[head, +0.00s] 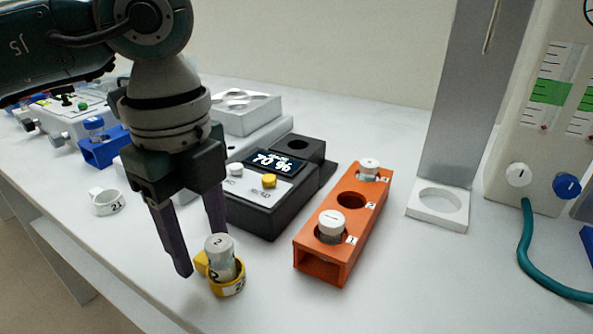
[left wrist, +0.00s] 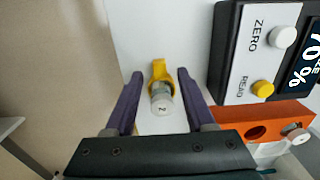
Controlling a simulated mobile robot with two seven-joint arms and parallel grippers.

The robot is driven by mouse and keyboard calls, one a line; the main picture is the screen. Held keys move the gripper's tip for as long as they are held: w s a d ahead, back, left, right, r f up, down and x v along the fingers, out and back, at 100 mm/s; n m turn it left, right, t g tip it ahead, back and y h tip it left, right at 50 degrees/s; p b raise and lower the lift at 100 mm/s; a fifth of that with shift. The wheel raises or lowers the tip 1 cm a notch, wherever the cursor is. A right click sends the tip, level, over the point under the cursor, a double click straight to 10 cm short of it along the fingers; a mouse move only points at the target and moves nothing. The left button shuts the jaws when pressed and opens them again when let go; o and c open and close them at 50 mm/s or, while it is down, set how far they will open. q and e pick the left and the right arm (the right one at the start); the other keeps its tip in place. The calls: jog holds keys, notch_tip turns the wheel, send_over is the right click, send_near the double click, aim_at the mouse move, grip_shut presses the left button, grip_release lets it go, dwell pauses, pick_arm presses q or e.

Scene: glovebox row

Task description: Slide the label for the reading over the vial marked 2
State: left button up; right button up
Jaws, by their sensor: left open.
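The vial marked 2 (head: 219,254) stands upright on the table with a white cap. The yellow ring label (head: 229,288) sits low around it, its tab to the left; its printed number is partly hidden. In the left wrist view the vial (left wrist: 162,104) and yellow label (left wrist: 158,70) lie between my fingers. My left gripper (head: 203,258) is open, fingers pointing down beside the vial, holding nothing. The meter (head: 268,200) has a lit display that appears to read 70 %. A white ring label marked 21 (head: 107,203) lies at left. My right gripper is not in view.
An orange rack (head: 322,267) holds a white-capped vial (head: 331,226) in front and another (head: 369,169) at the back; its middle hole is empty. A grey stand (head: 440,204) and a flowmeter panel (head: 520,150) with a teal hose are at right. Front table is clear.

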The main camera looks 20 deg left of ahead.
pick_arm(q)
notch_tip(320, 180, up, 10)
jog(key=p, duration=0.1)
dwell(0.4)
dwell(0.4)
